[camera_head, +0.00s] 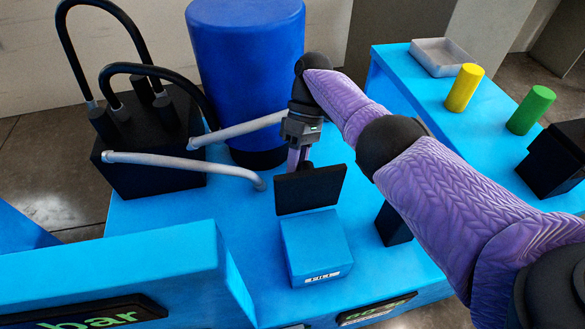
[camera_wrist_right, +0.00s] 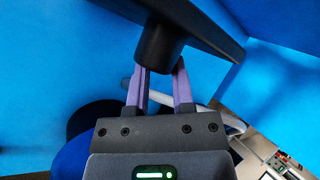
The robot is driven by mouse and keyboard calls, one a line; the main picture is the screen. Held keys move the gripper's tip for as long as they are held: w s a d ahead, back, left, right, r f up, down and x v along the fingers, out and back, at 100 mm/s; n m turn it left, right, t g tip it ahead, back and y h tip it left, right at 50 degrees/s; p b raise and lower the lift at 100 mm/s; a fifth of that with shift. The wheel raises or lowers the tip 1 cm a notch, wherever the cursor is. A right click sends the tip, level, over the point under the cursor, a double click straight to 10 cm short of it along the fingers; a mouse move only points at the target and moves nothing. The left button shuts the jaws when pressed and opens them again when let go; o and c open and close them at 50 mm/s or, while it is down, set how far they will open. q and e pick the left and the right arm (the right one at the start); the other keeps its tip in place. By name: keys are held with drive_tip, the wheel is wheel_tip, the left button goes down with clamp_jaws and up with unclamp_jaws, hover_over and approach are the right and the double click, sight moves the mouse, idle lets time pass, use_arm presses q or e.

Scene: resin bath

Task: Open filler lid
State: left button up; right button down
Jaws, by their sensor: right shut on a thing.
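The black filler lid (camera_head: 312,192) stands raised and tilted at the back edge of a small blue box (camera_head: 316,247) with a label on its front. My right gripper (camera_head: 300,158) is behind the lid, its purple fingers pointing down to it. In the right wrist view my right gripper (camera_wrist_right: 160,85) has its two fingers on either side of the lid's black round knob (camera_wrist_right: 160,42), shut on it. The lid's plate (camera_wrist_right: 205,18) runs across the top of that view. My left gripper is not in view.
A blue drum (camera_head: 247,70) stands behind the gripper. Grey pipes (camera_head: 190,165) and a black box with hoses (camera_head: 150,135) are at left. A side bench at right holds a grey tray (camera_head: 442,57), a yellow cylinder (camera_head: 464,88) and a green cylinder (camera_head: 531,110).

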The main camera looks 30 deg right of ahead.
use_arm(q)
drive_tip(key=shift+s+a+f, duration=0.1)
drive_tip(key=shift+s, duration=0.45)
use_arm(e)
drive_tip(key=shift+s+d+f, duration=0.35)
drive_tip(key=shift+d+f, duration=0.05)
drive_tip(key=c, duration=0.8)
unclamp_jaws()
drive_tip(key=shift+d, duration=0.1)
drive_tip(key=shift+o, duration=1.2)
drive_tip(key=shift+s+d, duration=0.15)
drive_tip(key=shift+d, duration=0.05)
drive_tip(key=o, duration=0.3)
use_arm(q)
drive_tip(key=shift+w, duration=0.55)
use_arm(e)
drive_tip(key=shift+r, duration=0.15)
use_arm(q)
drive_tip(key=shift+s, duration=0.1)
use_arm(e)
drive_tip(key=shift+w+a, duration=0.1)
drive_tip(key=shift+w, duration=0.1)
use_arm(q)
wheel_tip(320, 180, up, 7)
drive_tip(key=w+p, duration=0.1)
drive_tip(key=p, duration=0.6)
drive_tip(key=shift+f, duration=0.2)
use_arm(e)
wheel_tip(320, 180, up, 10)
